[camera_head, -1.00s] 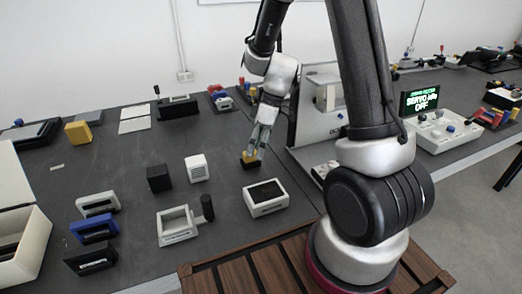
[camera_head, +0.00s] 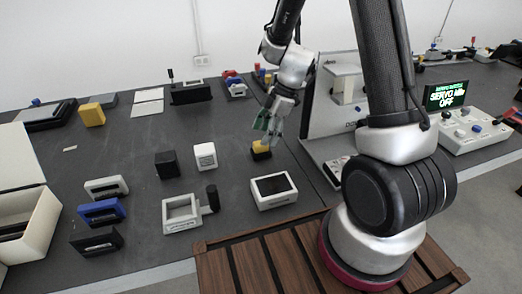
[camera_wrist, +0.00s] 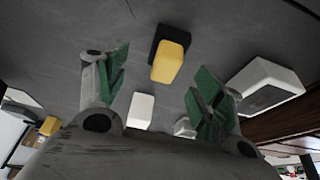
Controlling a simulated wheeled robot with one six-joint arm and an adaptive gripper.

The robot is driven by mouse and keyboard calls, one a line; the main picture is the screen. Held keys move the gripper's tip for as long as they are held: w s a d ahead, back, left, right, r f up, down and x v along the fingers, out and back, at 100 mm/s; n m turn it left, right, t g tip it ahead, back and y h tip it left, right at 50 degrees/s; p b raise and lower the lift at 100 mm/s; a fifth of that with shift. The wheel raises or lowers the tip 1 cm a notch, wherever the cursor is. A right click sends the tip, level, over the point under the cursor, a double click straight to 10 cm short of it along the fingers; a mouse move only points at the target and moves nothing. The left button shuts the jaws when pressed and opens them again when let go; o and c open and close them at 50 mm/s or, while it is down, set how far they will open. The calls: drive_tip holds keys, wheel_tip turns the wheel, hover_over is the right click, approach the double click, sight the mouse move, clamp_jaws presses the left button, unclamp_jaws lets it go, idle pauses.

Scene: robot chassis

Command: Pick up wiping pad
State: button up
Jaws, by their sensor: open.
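The likely wiping pad is a yellow block on a black base (camera_head: 261,148), lying on the dark table left of the grey machine. In the wrist view the yellow-and-black pad (camera_wrist: 171,61) is at the upper middle, beyond and between the spread fingers. My gripper (camera_head: 269,122) is just above the pad in the head view, with green inner finger faces. In the wrist view my gripper (camera_wrist: 158,85) is open, with nothing between its fingers. The pad appears apart from both fingers.
A white box with a dark top (camera_head: 273,190) stands in front of the pad. White (camera_head: 205,156) and black (camera_head: 167,164) cubes are to its left. The grey machine (camera_head: 340,105) stands close on the right.

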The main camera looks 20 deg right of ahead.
sight(261, 146)
drive_tip(key=x, duration=0.2)
drive_tip(key=s+x, duration=0.1)
drive_tip(key=x, duration=0.1)
drive_tip(key=shift+d+f, duration=0.1)
drive_tip(key=shift+w+a+f, duration=0.1)
drive_tip(key=shift+a+f, duration=0.1)
drive_tip(key=shift+f, duration=0.3)
drive_tip(key=c, duration=1.1)
